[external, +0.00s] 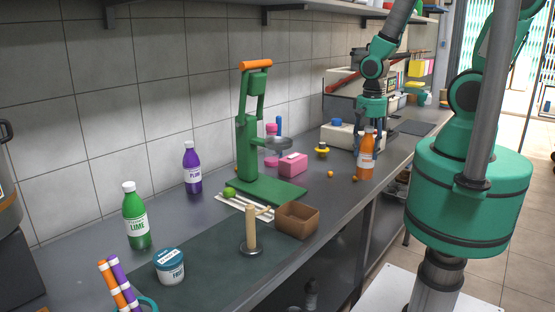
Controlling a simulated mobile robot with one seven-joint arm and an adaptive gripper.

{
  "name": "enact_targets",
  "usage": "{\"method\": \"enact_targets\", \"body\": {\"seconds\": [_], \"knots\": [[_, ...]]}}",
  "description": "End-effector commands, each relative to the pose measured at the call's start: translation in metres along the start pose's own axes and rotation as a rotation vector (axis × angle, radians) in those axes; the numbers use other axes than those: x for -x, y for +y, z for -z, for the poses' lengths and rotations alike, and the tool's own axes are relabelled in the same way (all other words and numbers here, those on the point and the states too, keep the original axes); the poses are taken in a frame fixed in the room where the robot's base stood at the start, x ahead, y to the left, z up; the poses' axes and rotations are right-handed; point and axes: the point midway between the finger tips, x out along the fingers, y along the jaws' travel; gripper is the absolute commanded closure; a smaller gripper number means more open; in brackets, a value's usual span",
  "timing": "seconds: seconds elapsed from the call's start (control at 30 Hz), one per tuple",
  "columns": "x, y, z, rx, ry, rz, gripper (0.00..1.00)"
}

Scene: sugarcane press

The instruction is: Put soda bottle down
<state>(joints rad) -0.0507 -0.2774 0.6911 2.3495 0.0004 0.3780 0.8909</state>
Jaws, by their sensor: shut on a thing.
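An orange soda bottle (366,158) with a pale cap and a white label is upright near the counter's front edge, toward the right. My gripper (372,136) points down from above and is shut on the bottle's upper part. I cannot tell whether its base touches the counter (322,205). A green LIME bottle (137,222) stands upright at the left, and a purple PLUM bottle (192,170) stands upright near the wall.
A green press (248,148) stands mid-counter, with a pink box (293,164) beside it. A brown open box (297,222), a wooden peg on a round base (250,232) and a blue-lidded tub (170,267) stand in front. Small orange balls lie near the orange bottle.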

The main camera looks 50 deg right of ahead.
Motion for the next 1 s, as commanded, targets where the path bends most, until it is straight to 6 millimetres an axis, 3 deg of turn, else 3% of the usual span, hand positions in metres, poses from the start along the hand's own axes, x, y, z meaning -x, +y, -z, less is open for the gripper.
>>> {"method": "enact_targets", "body": {"seconds": [0.6,1.0], "knots": [[0.002,0.065,0.061,-0.415,0.000,0.000,0.95],[0.002,0.092,0.077,-0.565,0.000,0.000,0.95]]}}
